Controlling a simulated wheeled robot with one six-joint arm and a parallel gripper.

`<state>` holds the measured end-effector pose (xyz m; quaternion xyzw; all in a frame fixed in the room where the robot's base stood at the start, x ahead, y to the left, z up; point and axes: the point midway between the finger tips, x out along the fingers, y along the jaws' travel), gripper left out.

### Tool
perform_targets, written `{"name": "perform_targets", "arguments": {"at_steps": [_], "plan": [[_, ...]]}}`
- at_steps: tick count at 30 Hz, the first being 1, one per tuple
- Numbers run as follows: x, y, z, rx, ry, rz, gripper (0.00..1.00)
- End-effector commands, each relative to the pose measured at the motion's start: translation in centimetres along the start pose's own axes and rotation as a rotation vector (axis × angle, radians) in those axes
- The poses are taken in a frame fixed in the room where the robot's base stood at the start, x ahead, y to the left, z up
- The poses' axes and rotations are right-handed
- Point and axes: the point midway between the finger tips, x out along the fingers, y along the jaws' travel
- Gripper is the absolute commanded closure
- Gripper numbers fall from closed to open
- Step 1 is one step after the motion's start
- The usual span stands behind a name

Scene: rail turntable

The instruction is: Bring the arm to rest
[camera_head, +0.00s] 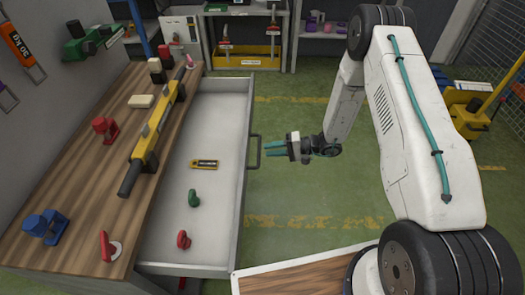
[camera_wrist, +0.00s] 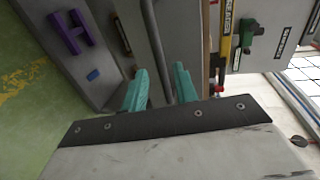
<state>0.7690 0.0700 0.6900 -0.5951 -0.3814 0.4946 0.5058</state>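My arm (camera_head: 415,120) reaches down from the right side of the head view, with its wrist bent toward the open drawer. My gripper (camera_head: 267,149) has two teal fingers and points left, close to the drawer's dark handle (camera_head: 257,152). In the wrist view the gripper (camera_wrist: 160,76) shows a gap between its fingers, so it is open. The handle bar (camera_wrist: 153,40) appears in line with that gap; it does not look gripped. Whether the fingertips touch it, I cannot tell.
The grey drawer (camera_head: 215,115) is pulled out, with a yellow-black item (camera_head: 204,164), a green item (camera_head: 193,198) and a red item (camera_head: 183,240) inside. The wooden bench top (camera_head: 85,175) holds a yellow level (camera_head: 155,127) and several tools. Green floor (camera_head: 300,195) lies clear beside the drawer.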

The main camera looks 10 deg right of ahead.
Motion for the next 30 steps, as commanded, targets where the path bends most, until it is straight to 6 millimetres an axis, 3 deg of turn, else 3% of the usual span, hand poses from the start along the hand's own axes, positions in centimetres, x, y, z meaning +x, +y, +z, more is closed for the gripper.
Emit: {"name": "perform_targets", "arguments": {"at_steps": [3,7,26,28,30], "plan": [[-1.7,0.0,-0.1,-0.001,0.002,0.0,0.71],[-2.5,0.0,0.0,-0.001,-0.001,0.0,0.71],[-2.7,0.0,0.1,0.058,-0.002,0.002,0.71],[-2.7,0.2,0.7,0.123,-0.029,0.012,0.71],[-2.7,0.6,2.6,0.219,-0.085,0.032,0.71]]}}
